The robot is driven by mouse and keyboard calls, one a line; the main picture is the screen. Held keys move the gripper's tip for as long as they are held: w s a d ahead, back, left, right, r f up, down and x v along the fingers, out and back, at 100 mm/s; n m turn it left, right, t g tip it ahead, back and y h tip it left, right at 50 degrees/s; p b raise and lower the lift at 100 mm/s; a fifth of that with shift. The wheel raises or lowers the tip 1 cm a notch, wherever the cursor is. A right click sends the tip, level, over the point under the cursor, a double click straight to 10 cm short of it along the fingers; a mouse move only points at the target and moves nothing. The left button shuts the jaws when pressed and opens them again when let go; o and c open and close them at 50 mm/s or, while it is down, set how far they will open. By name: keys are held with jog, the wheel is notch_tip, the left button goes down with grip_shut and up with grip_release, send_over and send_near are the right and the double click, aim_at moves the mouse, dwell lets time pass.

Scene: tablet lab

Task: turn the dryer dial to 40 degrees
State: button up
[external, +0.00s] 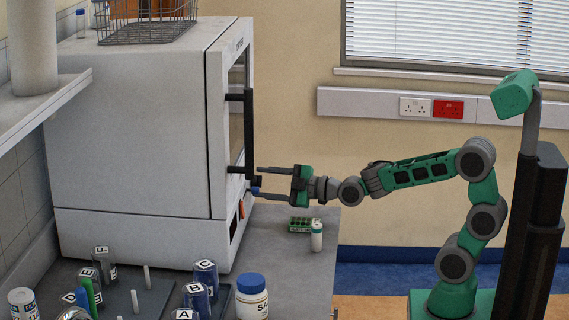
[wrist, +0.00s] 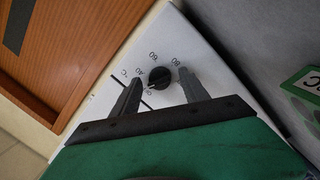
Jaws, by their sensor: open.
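The dryer (external: 140,130) is a large pale grey cabinet on the bench at the left of the external view, its front seen edge-on. Its dial (wrist: 160,77) is a round black knob on the white panel (wrist: 205,50) in the wrist view. Printed marks, including 40, 60 and 80, ring the knob; its exact setting is too small to tell. My gripper (wrist: 162,82) is open, with one finger on each side of the dial. Whether the fingers touch it I cannot tell. In the external view my gripper (external: 259,180) reaches left to the dryer's lower front.
A black door handle (external: 249,130) stands out from the dryer front just above my gripper. A white bottle (external: 317,235) and a green tray (external: 300,225) are on the bench below my gripper. Lettered vials (external: 205,275) and a blue-capped jar (external: 252,298) stand nearer the front.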

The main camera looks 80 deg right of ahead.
grip_shut()
dwell(0.5)
jog(key=shift+f+m+b, duration=0.1)
jog(key=shift+m+b, duration=1.05)
jog(key=shift+m, duration=0.35)
jog(key=shift+m+g+y+b, duration=0.4)
jog(key=shift+m+b, duration=0.5)
jog(key=shift+m, duration=1)
grip_release()
jog(key=shift+r, duration=0.2)
